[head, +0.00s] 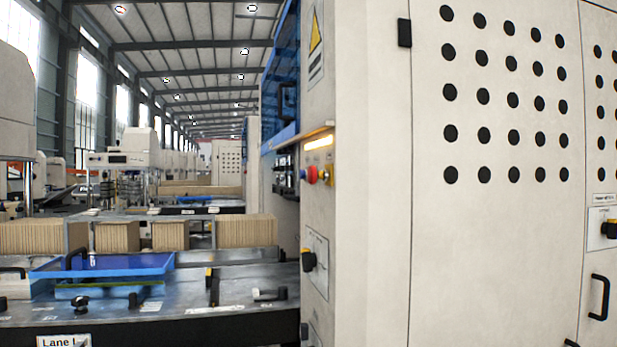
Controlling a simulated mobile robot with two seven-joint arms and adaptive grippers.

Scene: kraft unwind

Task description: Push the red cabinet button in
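A red button (311,174) sits on the narrow side panel of the cream cabinet (385,200), just below a lit yellow strip. It is seen from the side and sticks out to the left. A yellow piece with a dark red knob (325,176) is right beside it, and a small blue piece shows at its left. I cannot tell from this view how far in the button is. Neither of my grippers is in view.
A work table (230,290) with a blue tray (105,264) stands left of the cabinet. Cardboard stacks (40,237) stand behind it. A black knob (308,260) sticks out lower on the panel. A black handle (599,297) is at the right.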

